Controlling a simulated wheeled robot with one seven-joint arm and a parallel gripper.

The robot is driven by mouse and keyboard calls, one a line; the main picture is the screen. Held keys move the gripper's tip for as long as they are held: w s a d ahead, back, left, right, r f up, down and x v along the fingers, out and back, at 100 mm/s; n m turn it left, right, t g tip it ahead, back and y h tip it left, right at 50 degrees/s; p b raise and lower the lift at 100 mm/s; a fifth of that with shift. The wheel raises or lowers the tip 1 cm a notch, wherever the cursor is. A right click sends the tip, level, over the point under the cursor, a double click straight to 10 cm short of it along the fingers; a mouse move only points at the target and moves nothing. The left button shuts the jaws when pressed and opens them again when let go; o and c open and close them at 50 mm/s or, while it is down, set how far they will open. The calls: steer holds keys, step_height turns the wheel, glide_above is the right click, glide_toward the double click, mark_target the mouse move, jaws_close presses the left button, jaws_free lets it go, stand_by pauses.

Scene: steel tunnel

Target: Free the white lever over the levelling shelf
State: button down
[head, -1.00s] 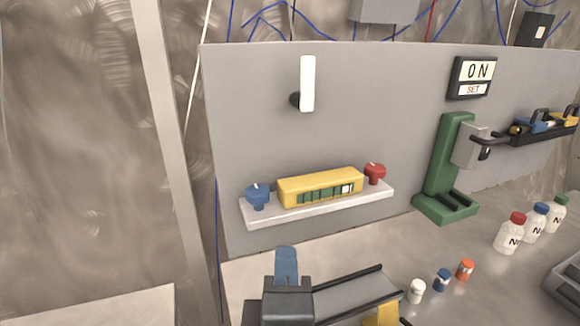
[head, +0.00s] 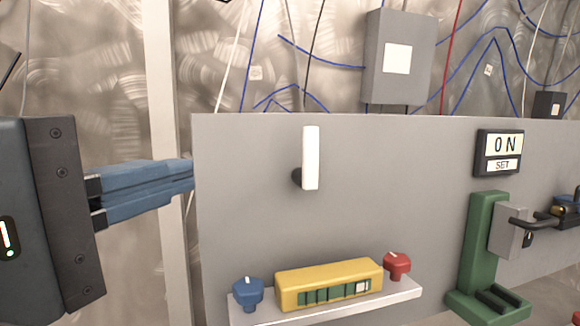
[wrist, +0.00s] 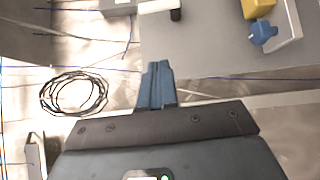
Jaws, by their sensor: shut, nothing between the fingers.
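The white lever (head: 311,157) stands upright on the grey panel, with a dark pivot at its lower left. It appears at the top edge of the wrist view (wrist: 156,6), partly cut off. Below it is the levelling shelf (head: 405,293), bearing a yellow spirit level (head: 330,283), a blue knob (head: 247,293) at its left and a red knob (head: 397,265) at its right. My gripper (head: 190,174) is shut and empty, its blue fingers pointing right at the panel's left edge. It is left of the lever, at about its height in the picture, and apart from it.
A green stand (head: 483,245) with a grey block and dark handle is at the right, under an ON/SET sign (head: 499,152). A grey box (head: 400,57) and loose cables hang above the panel (head: 245,215). The panel face between my gripper and the lever is clear.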

steer(key=shift+s+r+h, duration=0.3)
steer(key=shift+s+r, duration=0.15)
steer(key=shift+r, duration=0.05)
steer(key=shift+w, duration=0.1)
steer(key=p, duration=0.1)
glide_toward(305, 158)
steer(key=w+a+r, duration=0.2)
steer(key=w, duration=0.3)
steer(key=shift+w+d+f+p, duration=0.1)
steer(key=shift+w+d+p, duration=0.15)
steer(key=shift+d, duration=0.45)
steer(key=shift+w+d+f+p, duration=0.15)
steer(key=shift+w+d, duration=0.15)
steer(key=shift+d, duration=0.4)
steer(key=shift+w+d+p, duration=0.2)
steer(key=shift+w+d, duration=0.05)
steer(key=shift+d, duration=0.5)
steer(key=shift+r+m+g, duration=0.15)
steer(key=shift+m+g, duration=0.15)
